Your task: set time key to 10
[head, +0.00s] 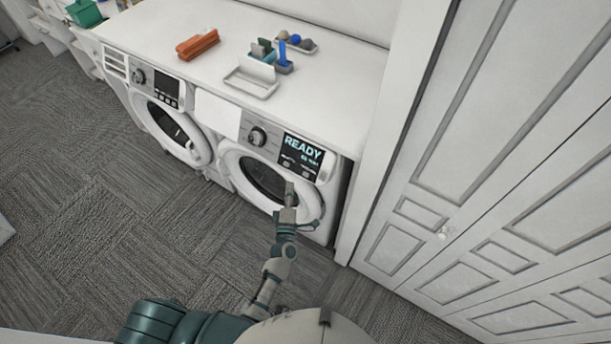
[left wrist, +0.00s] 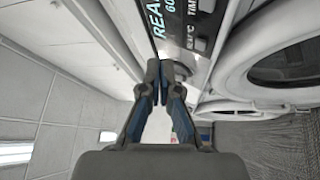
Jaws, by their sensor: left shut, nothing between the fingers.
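The right-hand washing machine (head: 258,180) has a dark display (head: 301,155) that reads "READY" with a smaller line that looks like "60" and a unit. Small keys sit below the text; the time key (left wrist: 193,8) shows in the left wrist view, labelled "TIM", cut off at the frame edge. Another key (left wrist: 201,44) beside it is labelled with a °C sign. My left gripper (head: 289,187) is shut and empty, in front of the machine just below the display. In the left wrist view its fingertips (left wrist: 160,68) are together near the panel. My right gripper is not in view.
A second washing machine (head: 160,110) stands to the left. The white counter (head: 330,95) above holds a brown-orange stack (head: 198,44), a small tray (head: 250,83) and brushes. A white panelled door (head: 470,170) closes off the right. The grey carpet (head: 110,230) is clear.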

